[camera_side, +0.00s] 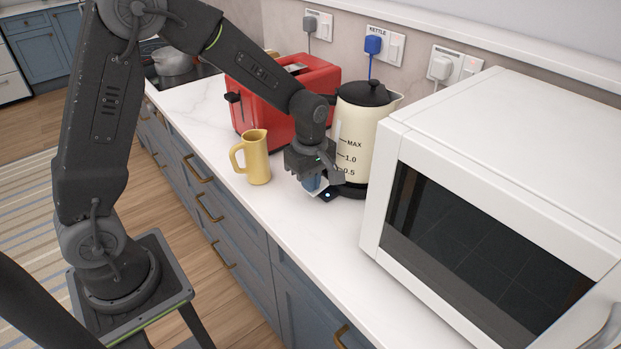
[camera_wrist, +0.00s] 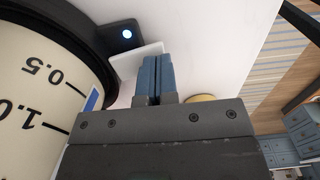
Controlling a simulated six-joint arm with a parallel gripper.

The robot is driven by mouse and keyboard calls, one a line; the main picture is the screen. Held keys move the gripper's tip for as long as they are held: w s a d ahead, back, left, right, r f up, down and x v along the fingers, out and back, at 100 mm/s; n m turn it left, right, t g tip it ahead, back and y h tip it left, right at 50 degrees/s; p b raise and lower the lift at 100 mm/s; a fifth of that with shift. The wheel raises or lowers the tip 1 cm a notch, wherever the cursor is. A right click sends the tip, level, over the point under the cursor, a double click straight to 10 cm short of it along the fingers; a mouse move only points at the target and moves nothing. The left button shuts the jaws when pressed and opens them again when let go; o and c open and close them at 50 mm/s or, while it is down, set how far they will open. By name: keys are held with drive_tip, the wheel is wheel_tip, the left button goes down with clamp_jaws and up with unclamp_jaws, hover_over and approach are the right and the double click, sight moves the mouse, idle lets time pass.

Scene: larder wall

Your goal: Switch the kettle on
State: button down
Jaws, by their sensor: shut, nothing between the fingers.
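The cream kettle (camera_side: 361,130) with a black lid stands upright on its black base at the back of the counter; it fills the left of the wrist view (camera_wrist: 35,100). A small black block with a glowing light (camera_side: 328,195) juts from the base; it also shows in the wrist view (camera_wrist: 122,36). A pale flat tab (camera_wrist: 138,59) lies beside the block. My gripper (camera_side: 313,184) is low in front of the kettle. Its blue fingers (camera_wrist: 157,72) are shut and empty, close to the tab; I cannot tell whether they touch it.
A blue plug (camera_side: 373,44) sits in the wall socket labelled KETTLE. A yellow jug (camera_side: 257,157) and a red toaster (camera_side: 285,97) stand left of my gripper. A white microwave (camera_side: 510,150) stands close on the right. The counter front (camera_side: 290,225) is clear.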

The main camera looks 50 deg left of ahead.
drive_tip(key=shift+r, duration=0.75)
drive_tip(key=shift+r, duration=0.25)
drive_tip(key=s+r, duration=0.3)
drive_tip(key=r, duration=1)
drive_tip(key=shift+s, duration=0.15)
drive_tip(key=s+d+r+m+t, duration=0.1)
drive_tip(key=s+m+t, duration=0.4)
drive_tip(key=s+m, duration=1.1)
drive_tip(key=shift+s+d+r+m+t, duration=0.15)
drive_tip(key=shift+d+r+m+t, duration=0.2)
drive_tip(key=shift+r+m, duration=0.45)
